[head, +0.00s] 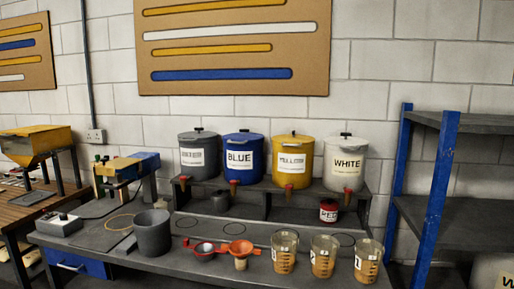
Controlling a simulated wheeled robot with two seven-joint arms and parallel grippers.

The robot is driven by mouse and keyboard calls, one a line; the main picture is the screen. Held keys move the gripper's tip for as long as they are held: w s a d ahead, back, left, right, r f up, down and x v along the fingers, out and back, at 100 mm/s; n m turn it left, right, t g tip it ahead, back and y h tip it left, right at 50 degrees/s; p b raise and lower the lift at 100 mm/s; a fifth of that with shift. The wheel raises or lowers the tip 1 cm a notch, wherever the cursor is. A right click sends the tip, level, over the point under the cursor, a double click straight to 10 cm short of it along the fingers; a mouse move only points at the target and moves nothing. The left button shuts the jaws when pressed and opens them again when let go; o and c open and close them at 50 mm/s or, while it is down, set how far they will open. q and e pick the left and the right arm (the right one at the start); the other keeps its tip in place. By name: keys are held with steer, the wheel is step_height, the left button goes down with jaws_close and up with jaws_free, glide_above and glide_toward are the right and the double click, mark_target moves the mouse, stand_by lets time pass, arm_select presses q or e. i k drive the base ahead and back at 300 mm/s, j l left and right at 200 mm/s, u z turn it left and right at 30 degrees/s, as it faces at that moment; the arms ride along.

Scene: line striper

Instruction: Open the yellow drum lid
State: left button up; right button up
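The yellow drum (290,177) stands on a raised dark shelf at the back of the workbench, between the blue and white drums. It has a white label with lettering too small to read surely, and a small spout low at its front. Its yellow lid (303,138) sits on top with a dark knob in the middle and looks closed. Neither of my grippers is in the head view.
Grey (199,171), blue (240,178) and white (345,182) drums flank it closely. Several cups (284,262), funnels (240,246) and a grey bucket (153,233) occupy the bench front. A blue-posted rack (433,200) stands right. Space above the drums is clear.

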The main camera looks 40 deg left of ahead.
mark_target(286, 140)
steer(key=u, duration=0.95)
steer(key=i, duration=0.15)
steer(key=j+z, duration=0.05)
